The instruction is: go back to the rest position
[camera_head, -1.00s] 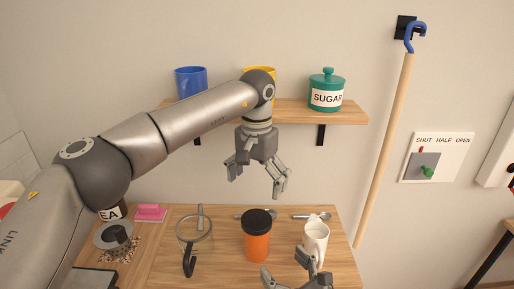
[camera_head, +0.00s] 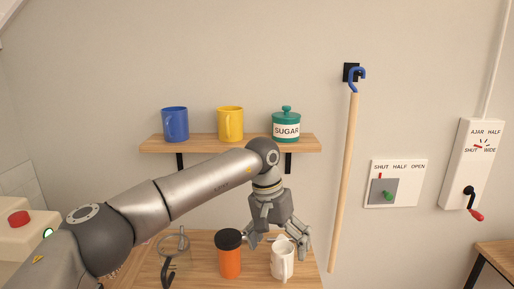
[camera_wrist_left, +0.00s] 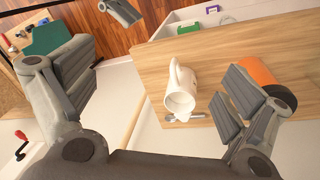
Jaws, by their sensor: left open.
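My left gripper (camera_head: 278,246) is open and empty, tilted, just above and behind the white mug (camera_head: 282,265) at the counter's right end. In the left wrist view, the gripper's fingers (camera_wrist_left: 160,88) are spread wide with the mug (camera_wrist_left: 181,90) between them in the picture, apparently below and not held. The orange jar with a black lid (camera_head: 229,258) stands left of the mug; it is partly behind a finger in the wrist view. My right gripper is out of the head view; a grey finger piece at the wrist view's top edge seems to be part of it.
Above, a wall shelf (camera_head: 218,144) holds a blue mug (camera_head: 175,123), a yellow mug (camera_head: 230,123) and a sugar pot (camera_head: 286,127). A glass vessel with a dark handle (camera_head: 170,255) stands left of the jar. A hooked pole (camera_head: 345,180) hangs right of the counter.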

